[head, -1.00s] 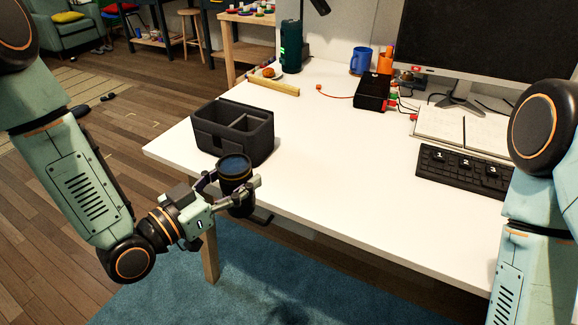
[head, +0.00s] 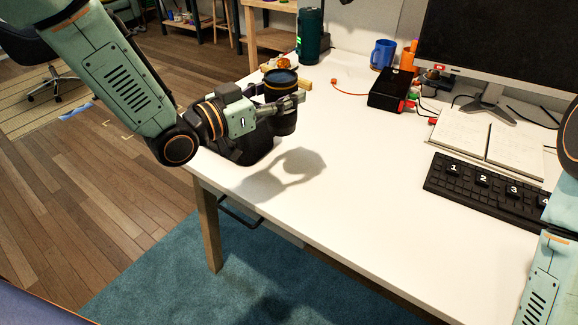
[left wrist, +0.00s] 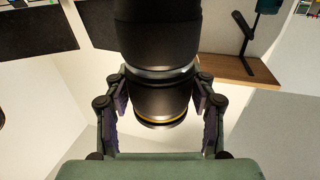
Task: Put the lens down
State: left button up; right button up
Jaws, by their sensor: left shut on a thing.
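The lens (head: 281,84) is a dark cylinder with a thin gold ring, held upright above the white table (head: 330,215). My left gripper (head: 284,103) is shut on it, a finger on each side. In the left wrist view the lens (left wrist: 155,50) fills the top middle between the two fingers. The black divided case (head: 250,151) stands at the table's left end, mostly hidden behind my left gripper and the lens. I cannot tell whether the lens is over a compartment. My right gripper is out of view; only part of my right arm shows at the right edge.
A keyboard (head: 480,190), an open notebook (head: 473,135), a monitor (head: 495,45), a black box (head: 391,90) and a blue mug (head: 382,54) stand right and back. A dark green cylinder (head: 311,35) stands at the back left. The table's middle and front are clear.

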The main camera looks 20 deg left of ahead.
aim_at(269, 125)
pick_arm(q)
jog(key=f, duration=0.1)
jog(key=f+b, duration=0.1)
jog(key=f, duration=0.1)
jog(key=f+b, duration=0.1)
jog(key=f, duration=0.1)
jog(key=shift+s+a+f, duration=0.15)
jog(key=shift+a+f, duration=0.05)
jog(key=shift+a, duration=0.2)
jog(key=shift+d+f, duration=0.2)
jog(key=shift+f, duration=0.3)
notch_tip(269, 125, down, 5)
jog(key=shift+a+r+b, duration=0.1)
jog(key=shift+r+b, duration=0.05)
jog(key=shift+b, duration=0.9)
jog(key=o, duration=1.3)
